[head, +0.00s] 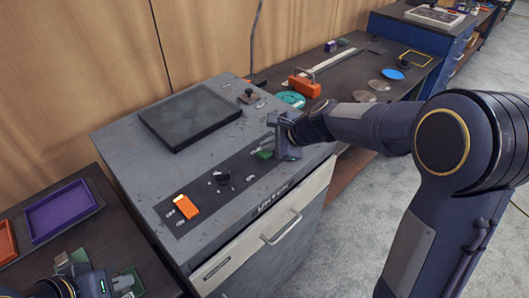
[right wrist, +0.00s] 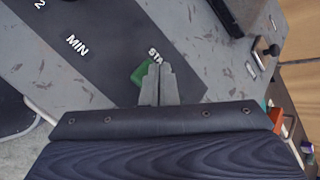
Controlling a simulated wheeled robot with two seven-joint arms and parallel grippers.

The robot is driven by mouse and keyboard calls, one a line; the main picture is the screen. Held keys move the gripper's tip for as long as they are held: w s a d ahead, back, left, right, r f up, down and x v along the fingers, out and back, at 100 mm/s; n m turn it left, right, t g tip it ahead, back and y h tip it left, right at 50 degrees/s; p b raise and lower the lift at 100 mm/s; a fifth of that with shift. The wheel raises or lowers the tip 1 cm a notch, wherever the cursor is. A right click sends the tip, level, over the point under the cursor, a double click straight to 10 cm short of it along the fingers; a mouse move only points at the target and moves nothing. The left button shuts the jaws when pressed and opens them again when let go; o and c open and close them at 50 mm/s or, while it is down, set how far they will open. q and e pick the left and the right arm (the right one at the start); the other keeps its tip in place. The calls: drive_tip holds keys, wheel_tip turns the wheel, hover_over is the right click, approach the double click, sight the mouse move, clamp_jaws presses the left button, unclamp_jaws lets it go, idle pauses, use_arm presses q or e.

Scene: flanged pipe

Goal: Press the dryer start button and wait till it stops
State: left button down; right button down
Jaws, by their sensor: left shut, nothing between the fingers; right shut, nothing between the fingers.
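The dryer (head: 215,100) is a grey cabinet with a dark square lid (head: 188,116) on top and a dark control strip along its front edge. The green start button (head: 264,155) is at the strip's right end. It also shows in the right wrist view (right wrist: 140,74), beside a partly hidden label beginning "STA". My right gripper (head: 272,149) is shut and empty. Its fingertips lie over the button and hide part of it; I cannot tell whether they press it. My left gripper (head: 112,287) is low at the left, shut, with its fingers hard to make out.
An orange switch (head: 186,206) and a black knob (head: 222,178) sit on the same strip. A purple tray (head: 62,210) lies on the dark left table. A dark bench (head: 345,75) at the right holds an orange part (head: 304,86) and several discs. Grey floor is free at the right.

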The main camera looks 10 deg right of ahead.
sight(269, 153)
drive_tip(key=shift+f+b, duration=0.4)
drive_tip(key=shift+f, duration=0.1)
idle(0.5)
drive_tip(key=shift+r, duration=0.1)
drive_tip(key=shift+r+p, duration=0.8)
drive_tip(key=shift+p, duration=0.1)
wheel_tip(269, 153, up, 5)
drive_tip(key=p, duration=0.5)
drive_tip(key=shift+r, duration=0.1)
idle(0.6)
